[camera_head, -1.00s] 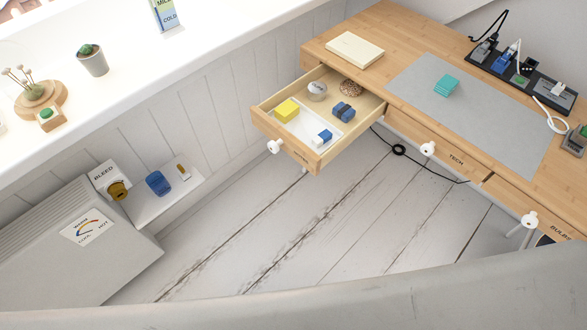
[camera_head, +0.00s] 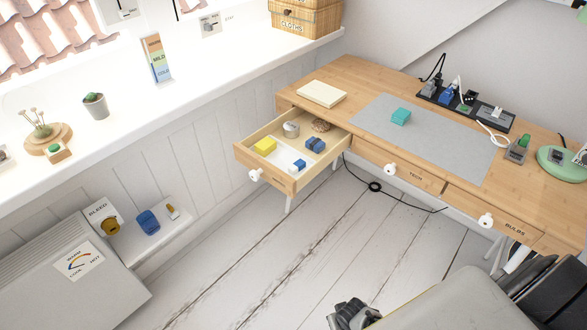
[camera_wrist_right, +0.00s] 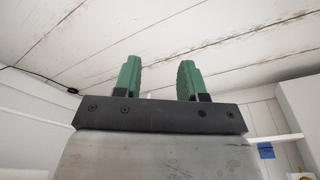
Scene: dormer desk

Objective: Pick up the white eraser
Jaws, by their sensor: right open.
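The open desk drawer (camera_head: 283,184) holds a small white block with a blue part (camera_head: 298,165), which looks like the white eraser. It lies near the drawer's front right corner, in or beside a white tray (camera_head: 281,160); it is too small to tell which. My right gripper (camera_wrist_right: 159,68) is open in the right wrist view, its green fingers apart with nothing between them and floorboards beyond. It is well away from the drawer. My left gripper is not in view.
The drawer also holds a yellow block (camera_head: 265,145), a dark blue item (camera_head: 315,145), a round tin (camera_head: 291,129) and a brown round item (camera_head: 320,125). The floor (camera_head: 270,250) before the drawer is clear.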

